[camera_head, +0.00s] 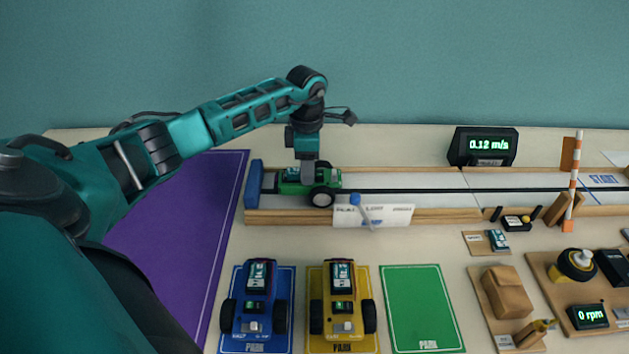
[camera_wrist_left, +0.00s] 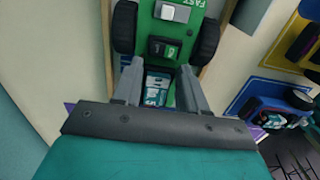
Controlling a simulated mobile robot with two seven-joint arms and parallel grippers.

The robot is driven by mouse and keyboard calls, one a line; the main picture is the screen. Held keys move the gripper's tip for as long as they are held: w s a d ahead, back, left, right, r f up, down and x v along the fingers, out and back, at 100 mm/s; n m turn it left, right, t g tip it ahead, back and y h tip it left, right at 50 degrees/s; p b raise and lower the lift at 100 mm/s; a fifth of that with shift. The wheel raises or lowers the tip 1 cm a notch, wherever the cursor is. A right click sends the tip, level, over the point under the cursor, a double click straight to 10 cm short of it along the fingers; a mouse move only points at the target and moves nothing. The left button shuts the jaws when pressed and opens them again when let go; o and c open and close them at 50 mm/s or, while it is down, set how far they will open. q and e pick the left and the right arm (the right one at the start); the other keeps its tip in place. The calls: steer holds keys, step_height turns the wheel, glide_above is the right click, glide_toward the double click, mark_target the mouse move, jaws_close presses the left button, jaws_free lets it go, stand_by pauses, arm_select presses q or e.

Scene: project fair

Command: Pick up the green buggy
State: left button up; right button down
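The green buggy (camera_head: 296,185), with black wheels, stands at the left end of the wooden-edged track (camera_head: 430,180), near a blue end block (camera_head: 255,184). My left gripper (camera_head: 307,172) points down onto it from above. In the left wrist view, the buggy (camera_wrist_left: 172,32) has a label reading FAST, and the two grey fingers (camera_wrist_left: 160,82) lie on either side of a block with a teal-and-white label on it. The fingers are close to the block's sides; I cannot tell whether they press on it. My right gripper is out of view.
A blue buggy (camera_head: 254,297) and a yellow buggy (camera_head: 341,301) stand on matching mats in front. The green mat (camera_head: 421,308) beside them is empty. A white sign (camera_head: 373,215) stands at the track's front edge. A speed display (camera_head: 483,146) stands behind the track.

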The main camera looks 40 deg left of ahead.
arm_select(q)
steer(key=c, duration=0.5)
steer(key=shift+r, duration=0.1)
